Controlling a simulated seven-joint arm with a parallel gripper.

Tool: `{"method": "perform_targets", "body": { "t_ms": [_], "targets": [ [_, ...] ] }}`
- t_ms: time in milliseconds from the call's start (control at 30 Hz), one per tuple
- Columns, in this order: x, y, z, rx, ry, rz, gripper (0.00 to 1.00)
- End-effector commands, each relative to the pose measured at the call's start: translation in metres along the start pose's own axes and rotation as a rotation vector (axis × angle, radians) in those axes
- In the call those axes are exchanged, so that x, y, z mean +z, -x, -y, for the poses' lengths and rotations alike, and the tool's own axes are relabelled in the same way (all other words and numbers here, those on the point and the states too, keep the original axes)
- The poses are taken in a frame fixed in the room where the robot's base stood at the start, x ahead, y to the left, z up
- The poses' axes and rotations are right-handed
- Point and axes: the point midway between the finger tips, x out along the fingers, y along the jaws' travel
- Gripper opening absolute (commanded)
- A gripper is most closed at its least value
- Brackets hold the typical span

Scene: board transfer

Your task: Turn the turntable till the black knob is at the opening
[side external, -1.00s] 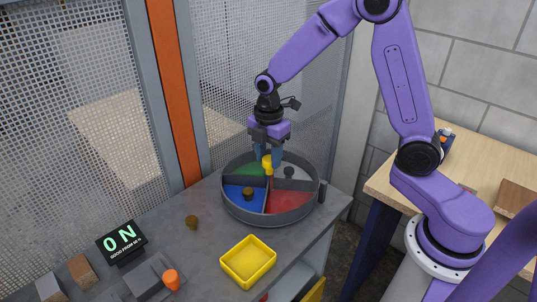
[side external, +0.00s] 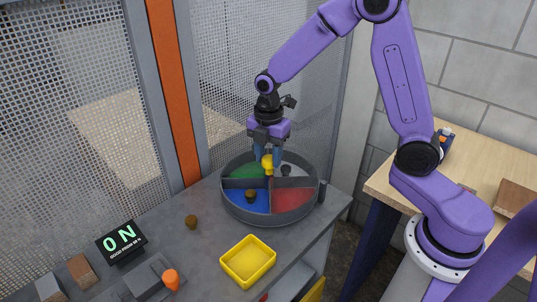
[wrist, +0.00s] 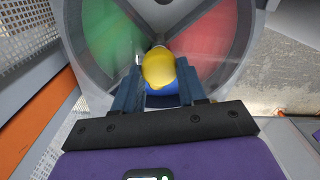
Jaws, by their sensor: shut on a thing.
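The turntable (side external: 233,207) is a round grey tray divided into green, blue, red and pale sectors. A dark knob (side external: 286,170), likely the black one, lies in the pale sector at the back right. A brown knob (side external: 250,194) lies in the blue sector at the front left. My gripper (side external: 268,158) points down over the middle, shut on the yellow handle (side external: 268,166). I cannot make out the opening clearly.
A brown knob (side external: 191,221) stands on the grey bench, left of the turntable. A yellow tray (side external: 248,262) is in front. Mesh panels stand close behind.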

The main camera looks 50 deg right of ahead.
Motion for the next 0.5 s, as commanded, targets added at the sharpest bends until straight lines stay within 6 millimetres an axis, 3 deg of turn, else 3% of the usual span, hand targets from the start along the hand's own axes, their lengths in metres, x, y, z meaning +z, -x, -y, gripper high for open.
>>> {"method": "perform_targets", "body": {
  "t_ms": [67,100,167,500],
  "targets": [
    [-0.001,0.0017,-0.0017,0.006,0.0,-0.002,0.0],
    [-0.001,0.0017,-0.0017,0.006,0.0,-0.002,0.47],
    [-0.001,0.0015,-0.0015,0.006,0.0,-0.001,0.67],
    [-0.0003,0.0024,-0.0007,0.002,0.0,0.0,0.67]
  ]
}}
